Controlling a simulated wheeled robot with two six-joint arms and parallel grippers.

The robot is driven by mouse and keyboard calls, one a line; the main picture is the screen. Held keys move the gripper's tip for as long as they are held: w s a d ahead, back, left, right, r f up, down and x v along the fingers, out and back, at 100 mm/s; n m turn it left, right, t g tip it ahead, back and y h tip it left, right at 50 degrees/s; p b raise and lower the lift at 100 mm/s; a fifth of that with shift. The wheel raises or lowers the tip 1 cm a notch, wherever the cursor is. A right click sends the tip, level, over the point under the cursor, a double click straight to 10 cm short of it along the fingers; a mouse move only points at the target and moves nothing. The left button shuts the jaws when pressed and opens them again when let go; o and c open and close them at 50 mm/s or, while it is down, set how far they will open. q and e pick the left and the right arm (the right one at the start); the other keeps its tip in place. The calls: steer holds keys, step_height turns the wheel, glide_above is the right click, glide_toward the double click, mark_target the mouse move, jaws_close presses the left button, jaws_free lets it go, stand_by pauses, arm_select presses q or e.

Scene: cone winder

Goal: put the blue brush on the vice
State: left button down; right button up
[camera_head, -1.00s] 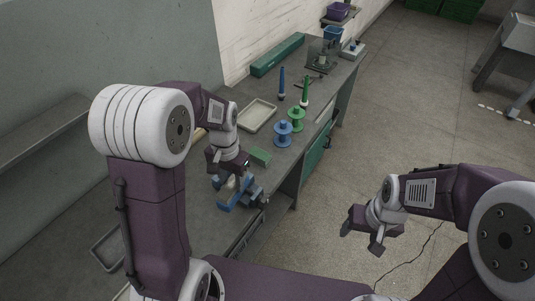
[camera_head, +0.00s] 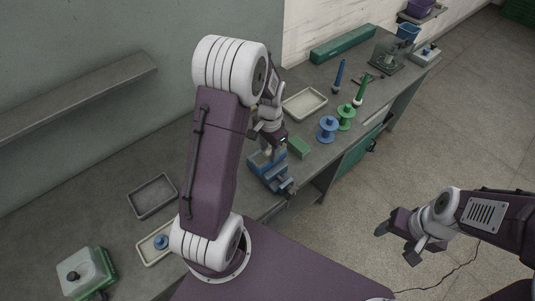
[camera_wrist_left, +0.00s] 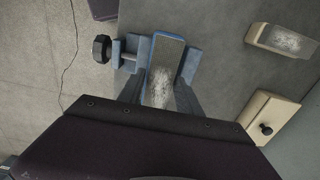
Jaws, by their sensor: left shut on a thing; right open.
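The blue vice (camera_head: 272,176) stands at the bench's front edge, its screw end toward the floor side. In the left wrist view its jaw (camera_wrist_left: 192,66) and dark handle knob (camera_wrist_left: 101,48) show. My left gripper (camera_head: 267,149) points down over the vice. It is shut on the blue brush (camera_wrist_left: 167,50), which shows a blue rim, a grey face and a pale speckled patch between the fingers. The brush overlaps the vice in the wrist view; I cannot tell whether they touch. My right gripper (camera_head: 402,236) is open and empty over the floor.
A green block (camera_head: 299,147) lies close beside the vice. Blue and green spools (camera_head: 327,129) stand further right. A pale tray (camera_head: 305,104) lies behind. A grey tray (camera_head: 153,196) is at left. A beige block with a black knob (camera_wrist_left: 265,117) lies wallward.

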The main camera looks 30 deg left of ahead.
mark_target(267, 156)
arm_select(q)
steer(key=shift+w+a+f, duration=0.25)
steer(key=shift+a+f, duration=0.1)
steer(key=shift+a, duration=0.2)
step_height(267, 156, down, 4)
steer(key=shift+r+p, duration=0.2)
steer(key=shift+p, duration=0.2)
steer(key=shift+f, duration=0.3)
steer(key=shift+f, duration=0.15)
steer(key=c, duration=0.8)
jaws_free()
